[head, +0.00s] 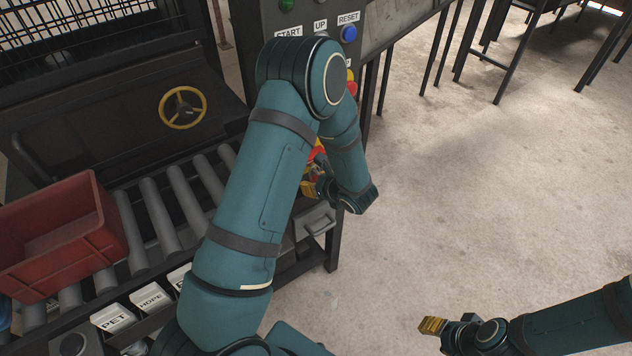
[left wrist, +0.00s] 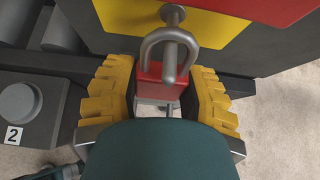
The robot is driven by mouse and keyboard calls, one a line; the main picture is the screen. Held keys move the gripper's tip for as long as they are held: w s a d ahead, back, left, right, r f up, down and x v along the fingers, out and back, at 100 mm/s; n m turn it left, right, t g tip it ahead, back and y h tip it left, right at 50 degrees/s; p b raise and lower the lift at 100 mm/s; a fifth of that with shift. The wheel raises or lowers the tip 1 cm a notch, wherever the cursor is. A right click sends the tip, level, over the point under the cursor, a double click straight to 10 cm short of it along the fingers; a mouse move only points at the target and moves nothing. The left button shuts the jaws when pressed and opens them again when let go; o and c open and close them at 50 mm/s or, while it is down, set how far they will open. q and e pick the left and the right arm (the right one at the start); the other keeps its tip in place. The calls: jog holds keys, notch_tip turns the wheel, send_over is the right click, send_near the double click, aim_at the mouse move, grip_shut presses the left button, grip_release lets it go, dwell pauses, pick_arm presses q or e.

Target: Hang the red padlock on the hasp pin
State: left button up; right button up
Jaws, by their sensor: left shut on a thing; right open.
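The red padlock (left wrist: 150,76) shows in the left wrist view, between the yellow fingers of my left gripper (left wrist: 160,97), which is shut on its body. Its grey shackle (left wrist: 149,45) points up, toward the panel. The grey hasp pin (left wrist: 173,15) stands out from the yellow and red panel, its round base just beyond the shackle. The pin's line overlaps the shackle loop; I cannot tell whether it passes through. In the head view my left gripper (head: 314,188) is partly hidden by my own arm. My right gripper (head: 434,325) is open and empty above the floor.
A red crate (head: 70,232) sits on the roller conveyor (head: 160,213) at left. A yellow handwheel (head: 183,107) is behind it. The control post has START, UP and RESET labels and a blue button (head: 349,33). Open floor lies to the right.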

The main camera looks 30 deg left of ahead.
pick_arm(q)
jog(key=o, duration=1.3)
jog(key=shift+c, duration=0.2)
jog(key=v, duration=1.2)
jog(key=s+d+f+n+g+h, duration=0.4)
jog(key=s+d+f+n+h, duration=0.15)
jog(key=s, duration=0.25)
jog(key=s+d+f+n+g+h, duration=0.3)
jog(key=s+d+f+n+h, duration=0.15)
jog(key=s+f, duration=0.3)
jog(key=shift+w+d+f+n+t+h, duration=0.4)
jog(key=shift+d+n+t+h, duration=0.3)
jog(key=shift+n, duration=1.65)
jog(key=shift+w+d+f+n+t+h, duration=0.3)
jog(key=shift+d+f+n+t+h, duration=0.35)
jog(key=shift+n, duration=1.75)
jog(key=shift+w+d+f+n+t+h, duration=0.25)
jog(key=shift+d+n+t+h, duration=0.45)
jog(key=shift+n, duration=1.65)
jog(key=shift+a+t, duration=0.15)
jog(key=shift+t, duration=0.1)
